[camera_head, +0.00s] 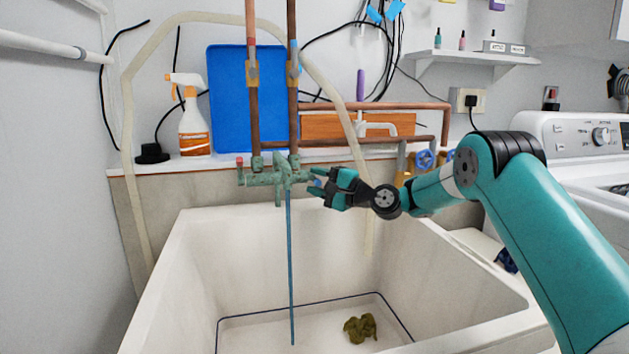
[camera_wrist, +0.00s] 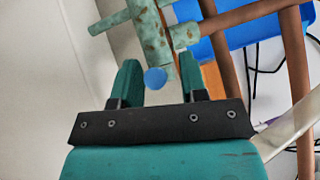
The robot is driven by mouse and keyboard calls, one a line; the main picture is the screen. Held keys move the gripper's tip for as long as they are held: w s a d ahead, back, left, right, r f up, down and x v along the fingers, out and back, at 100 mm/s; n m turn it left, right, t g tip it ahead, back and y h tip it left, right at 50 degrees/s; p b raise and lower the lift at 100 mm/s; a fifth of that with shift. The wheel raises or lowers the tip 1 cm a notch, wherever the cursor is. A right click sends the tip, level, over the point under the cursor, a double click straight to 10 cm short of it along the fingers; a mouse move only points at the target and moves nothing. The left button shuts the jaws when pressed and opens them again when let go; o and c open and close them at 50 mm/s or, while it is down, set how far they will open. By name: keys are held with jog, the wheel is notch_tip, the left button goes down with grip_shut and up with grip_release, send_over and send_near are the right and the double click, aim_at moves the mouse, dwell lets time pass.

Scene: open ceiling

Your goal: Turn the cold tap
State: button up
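The green, corroded tap fixture (camera_head: 284,174) is mounted on two copper pipes above the sink. It also fills the top of the wrist view (camera_wrist: 150,32). The cold tap's blue end (camera_head: 318,182) is on its right side, largely hidden by my fingers in the head view. In the wrist view the blue round end (camera_wrist: 155,78) shows between my two fingers. My gripper (camera_head: 314,184) is beside the fixture's right end, its fingers apart (camera_wrist: 160,80). I see no clear contact with the blue end. A red end (camera_head: 239,161) is on the left side.
A thin blue stream or rod (camera_head: 290,270) runs from the fixture down into the white sink (camera_head: 180,290). A spray bottle (camera_head: 192,122) and a blue board (camera_head: 228,95) stand behind. Copper pipes (camera_head: 252,100) rise above the fixture. A white washer (camera_head: 570,140) stands at right.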

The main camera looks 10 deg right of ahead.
jog(key=shift+a, duration=0.1)
jog(key=shift+a, duration=0.1)
grip_shut()
jog(key=shift+r, duration=0.1)
